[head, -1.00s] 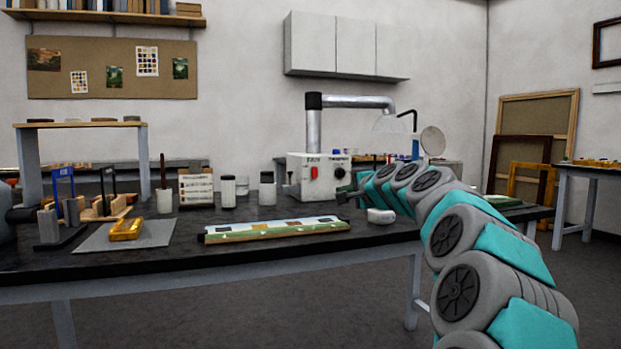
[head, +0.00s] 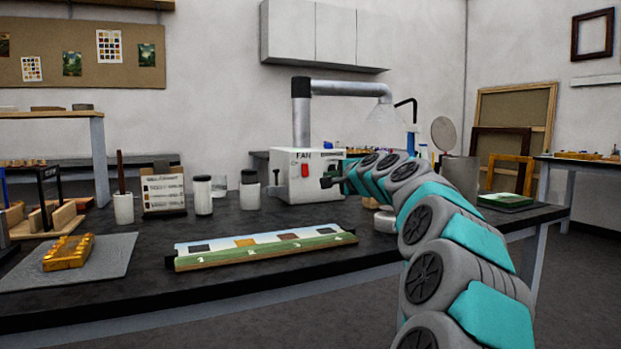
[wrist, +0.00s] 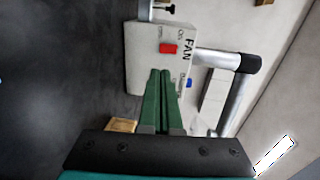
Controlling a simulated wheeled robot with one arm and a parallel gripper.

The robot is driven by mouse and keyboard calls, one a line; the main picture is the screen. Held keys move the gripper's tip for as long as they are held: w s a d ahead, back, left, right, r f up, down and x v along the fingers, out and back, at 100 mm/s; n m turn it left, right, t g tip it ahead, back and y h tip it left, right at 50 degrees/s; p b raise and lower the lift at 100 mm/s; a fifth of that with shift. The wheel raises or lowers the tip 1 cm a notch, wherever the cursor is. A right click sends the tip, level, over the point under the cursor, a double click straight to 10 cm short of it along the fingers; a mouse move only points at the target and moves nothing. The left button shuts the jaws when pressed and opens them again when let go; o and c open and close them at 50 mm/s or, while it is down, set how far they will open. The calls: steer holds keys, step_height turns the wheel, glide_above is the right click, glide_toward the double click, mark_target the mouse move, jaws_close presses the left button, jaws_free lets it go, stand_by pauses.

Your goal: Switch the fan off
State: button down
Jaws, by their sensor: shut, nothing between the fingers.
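The fan box (head: 290,172) is a white box marked FAN with a red switch (head: 305,170) on its front, standing at the back of the dark table. A metal duct (head: 301,120) rises behind it. My gripper (head: 327,182) is in front of the box, to the right of the red switch, and apart from that switch. The wrist view shows the box (wrist: 145,65), its red switch (wrist: 168,48) and a blue part (wrist: 189,84). There the shut green fingers (wrist: 160,78) point at the box's front, with nothing between them. I cannot tell the remaining gap to the box.
A painted panel (head: 262,247) lies on the dark table (head: 150,290) in front of the box. Jars (head: 203,195) and a small sign (head: 163,193) stand left of the box. A gold fragment (head: 68,252) lies on a grey mat (head: 105,262) at left.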

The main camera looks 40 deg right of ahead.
mark_target(305, 176)
steer(key=p+x, duration=0.1)
steer(key=x, duration=1.2)
steer(key=shift+w, duration=0.2)
steer(key=shift+w+f, duration=0.15)
steer(key=shift+w, duration=0.1)
